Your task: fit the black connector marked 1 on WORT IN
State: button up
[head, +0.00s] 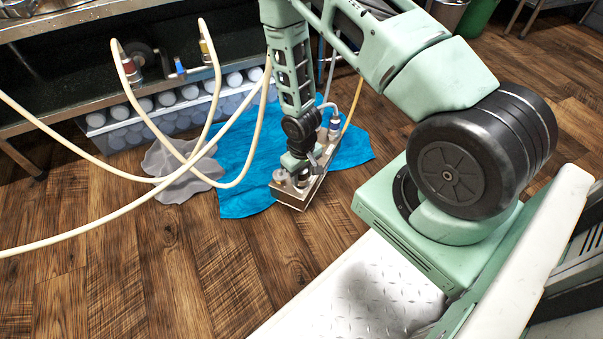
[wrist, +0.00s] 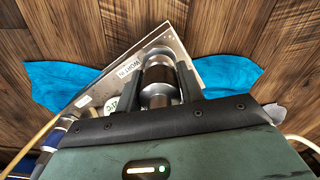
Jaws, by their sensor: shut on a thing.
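The metal box (head: 292,194) lies on the floor, partly on a blue cloth. My gripper (head: 300,170) is at its near end, close above the top. In the wrist view, a white label beginning WORT (wrist: 125,71) is on the box, left of my gripper (wrist: 158,88). The fingers are shut on a dark cylindrical piece with a silver band (wrist: 157,95), apparently the black connector. Its mark is not readable. The fingers hide the joint below it, so I cannot tell whether it is seated on the port.
The blue cloth (head: 236,165) and a grey cloth (head: 183,172) lie on the wooden floor. Cream hoses (head: 150,110) loop across the left. A blue-grey fitting (head: 336,122) stands at the box's far end. A crate of white-capped bottles (head: 135,130) is under the bench.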

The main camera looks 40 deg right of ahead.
jog(key=shift+f, duration=0.45)
jog(key=o, duration=1.1)
jog(key=shift+o, duration=0.2)
notch_tip(320, 180, up, 18)
jog(key=p, duration=0.8)
jog(key=shift+f+p, duration=0.25)
jog(key=shift+p, duration=0.1)
